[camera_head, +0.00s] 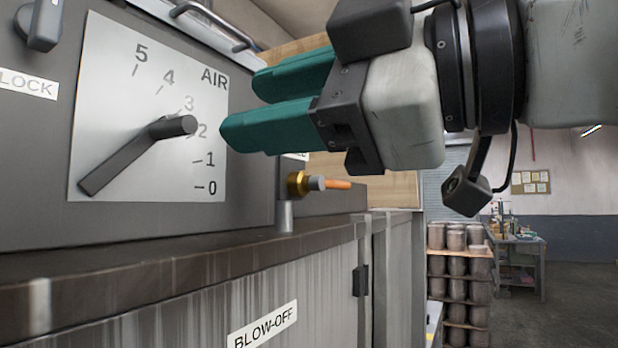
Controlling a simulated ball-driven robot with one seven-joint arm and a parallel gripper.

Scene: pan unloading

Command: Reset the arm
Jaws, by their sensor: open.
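My gripper (243,108) has two green fingers that point left toward the machine's front panel. The fingers are apart with nothing between them. They stand to the right of the AIR dial plate (115,75) and overlap its right edge in the picture. The dark lever (130,160) on the plate points down and to the left. Its round knob (173,127) is left of the lower fingertip, with a gap between them in the picture. My arm comes in from the upper right.
Below the gripper, a brass fitting with an orange tip (299,184) sticks out over the dark ledge (150,272). A BLOW-OFF label (262,325) is on the cabinet below. A latch (44,20) is at the upper left. Stacked containers (457,267) and a workbench (520,250) stand behind, right.

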